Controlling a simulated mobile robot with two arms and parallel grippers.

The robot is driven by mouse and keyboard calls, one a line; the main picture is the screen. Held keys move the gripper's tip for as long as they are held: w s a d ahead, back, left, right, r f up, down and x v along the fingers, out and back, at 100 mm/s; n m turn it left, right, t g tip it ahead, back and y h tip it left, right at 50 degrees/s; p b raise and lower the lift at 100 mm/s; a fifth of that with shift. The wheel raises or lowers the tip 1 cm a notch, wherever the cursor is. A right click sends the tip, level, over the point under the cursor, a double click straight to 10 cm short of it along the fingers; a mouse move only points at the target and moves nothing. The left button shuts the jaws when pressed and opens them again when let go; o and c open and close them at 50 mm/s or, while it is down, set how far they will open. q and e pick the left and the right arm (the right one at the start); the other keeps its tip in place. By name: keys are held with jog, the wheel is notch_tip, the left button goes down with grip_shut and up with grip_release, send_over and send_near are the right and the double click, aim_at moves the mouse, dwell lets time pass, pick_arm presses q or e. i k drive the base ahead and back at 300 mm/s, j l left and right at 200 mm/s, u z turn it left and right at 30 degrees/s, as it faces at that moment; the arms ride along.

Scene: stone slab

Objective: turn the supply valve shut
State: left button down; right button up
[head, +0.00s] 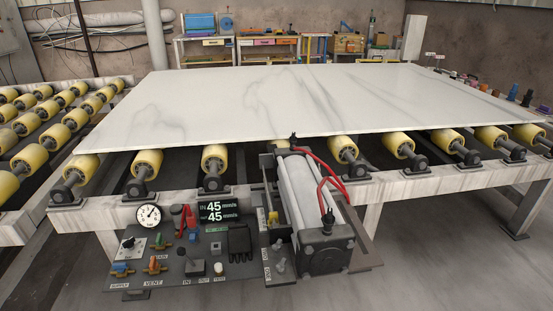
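The supply valve (121,269) has a blue handle and sits at the lower left of the grey control panel (215,284), just above a label reading SUPPLY. The handle looks roughly crosswise, but it is too small to tell its exact setting. To its right is an orange-handled valve (155,265) above a VENT label. A round white dial gauge (149,215) is above them. Neither of my grippers shows in the head view.
A white marble slab (290,100) lies on yellow rollers (215,158). A grey cylinder unit (315,215) with red hoses stands right of the panel. A lever, small knobs and a black glove-like item (239,243) crowd the panel. Floor in front is clear.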

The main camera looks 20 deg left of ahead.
aim_at(120, 267)
jog(key=u, duration=1.95)
